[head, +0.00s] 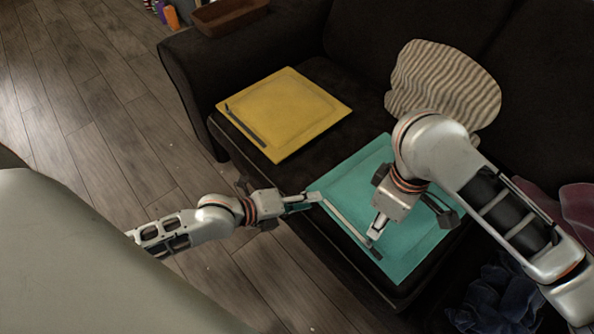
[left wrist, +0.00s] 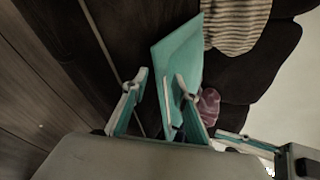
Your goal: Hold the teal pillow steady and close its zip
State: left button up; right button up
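The teal pillow (head: 408,252) lies on the dark sofa seat. Along its front-left edge a pale strip (head: 345,222) runs to a short dark stretch of zip (head: 376,252). My left gripper (head: 314,197) is at the pillow's left corner. In the left wrist view its fingers (left wrist: 162,92) stand apart, with the pillow (left wrist: 180,58) showing between and beyond them, nearer the right finger; I see a gap on the left. My right gripper (head: 377,230) points down over the zip where pale meets dark. Its fingertips and the zip's slider are too small to make out.
A yellow pillow (head: 290,108) with a dark zip lies to the left on the seat. A striped cushion (head: 440,78) leans behind. Dark blue cloth (head: 495,300) and a purplish cushion (head: 577,212) are at the right. A brown tray (head: 230,14) sits on the armrest. Wooden floor is clear at left.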

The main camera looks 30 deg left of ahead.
pick_arm(q)
jog(key=shift+x, duration=1.8)
grip_shut()
pick_arm(e)
jog(key=shift+o, duration=0.2)
